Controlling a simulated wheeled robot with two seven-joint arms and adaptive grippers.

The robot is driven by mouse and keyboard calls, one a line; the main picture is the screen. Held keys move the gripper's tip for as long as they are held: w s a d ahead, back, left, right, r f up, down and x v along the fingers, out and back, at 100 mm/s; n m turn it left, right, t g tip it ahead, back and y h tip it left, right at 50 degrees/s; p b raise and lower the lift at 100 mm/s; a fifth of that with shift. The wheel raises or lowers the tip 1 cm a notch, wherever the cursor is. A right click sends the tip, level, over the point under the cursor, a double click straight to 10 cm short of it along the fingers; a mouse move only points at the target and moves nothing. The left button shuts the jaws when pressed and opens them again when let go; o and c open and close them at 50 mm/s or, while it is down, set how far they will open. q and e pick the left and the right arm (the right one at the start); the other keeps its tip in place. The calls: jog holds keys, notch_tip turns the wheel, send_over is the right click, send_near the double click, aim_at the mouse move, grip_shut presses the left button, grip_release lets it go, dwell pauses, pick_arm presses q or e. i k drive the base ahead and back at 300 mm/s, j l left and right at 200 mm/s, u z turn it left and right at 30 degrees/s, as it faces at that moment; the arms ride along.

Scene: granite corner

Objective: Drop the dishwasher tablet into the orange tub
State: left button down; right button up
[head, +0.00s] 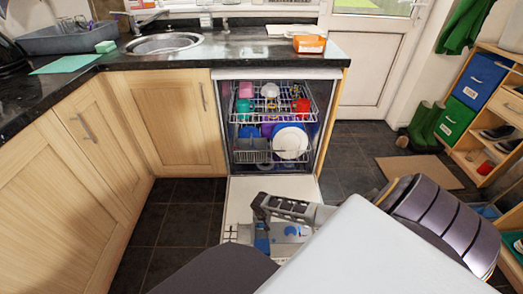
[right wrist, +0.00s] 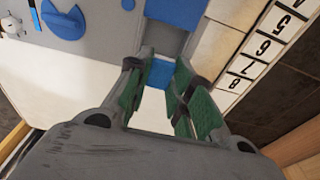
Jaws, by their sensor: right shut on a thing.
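My right gripper (head: 260,212) is low over the open dishwasher door (head: 241,195). In the right wrist view its green-padded fingers (right wrist: 163,72) are closed on a small bright blue block, the dishwasher tablet (right wrist: 160,74). The tablet is at the fingertips, over the grey dispenser panel (right wrist: 105,45); whether it touches the panel I cannot tell. In the head view I cannot make the tablet out from the blue parts near the gripper. The orange tub (head: 309,44) stands on the dark worktop above the dishwasher, apart from the gripper. My left gripper is out of view.
The dispenser panel has a blue lid (right wrist: 178,13) and a blue round knob (right wrist: 64,22). The dishwasher racks (head: 262,150) hold coloured cups and plates. A pale flat item (head: 287,30) lies behind the tub. The worktop (head: 250,48) left of the tub is mostly clear.

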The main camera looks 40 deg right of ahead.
aim_at(316, 50)
jog(key=z, duration=1.75)
